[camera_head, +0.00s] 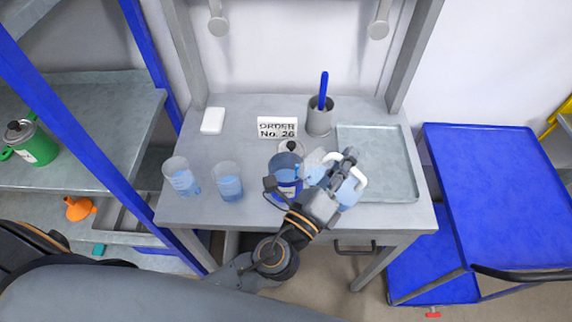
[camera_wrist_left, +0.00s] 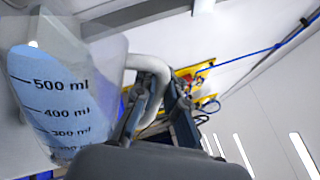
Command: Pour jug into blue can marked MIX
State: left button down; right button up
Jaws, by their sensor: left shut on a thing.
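My left gripper (camera_head: 350,158) is shut on the white handle (camera_head: 360,172) of the clear jug (camera_head: 314,158). The jug holds blue liquid and is above the bench, its mouth side close to the blue can (camera_head: 286,168). The left wrist view shows the jug (camera_wrist_left: 62,100) with its ml marks, and the gripper (camera_wrist_left: 150,100) on the handle. The can stands on the bench with a black knob above it; its label is partly hidden and unreadable. I cannot tell whether liquid is flowing. My right gripper is not in view.
Two beakers with blue liquid (camera_head: 181,178) (camera_head: 229,184) stand left of the can. An order sign (camera_head: 277,127), a grey cup (camera_head: 320,120) with a blue rod and a white block (camera_head: 212,121) stand behind. A grey tray (camera_head: 395,150) lies right.

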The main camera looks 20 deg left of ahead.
pick_arm(q)
jog(key=shift+w+a, duration=0.1)
jog(key=shift+w, duration=0.25)
jog(key=shift+s+r, duration=0.15)
jog(key=shift+s, duration=0.15)
jog(key=shift+a+n, duration=0.1)
jog(key=shift+n, duration=0.2)
jog(key=shift+w, duration=0.15)
jog(key=shift+w, duration=0.15)
jog(key=shift+s+a+r, duration=0.1)
jog(key=shift+s+r, duration=0.1)
jog(key=shift+s, duration=0.05)
jog(key=shift+w+a+n, duration=0.15)
jog(key=shift+w+n, duration=0.15)
jog(key=shift+n, duration=0.1)
jog(key=shift+s, duration=0.1)
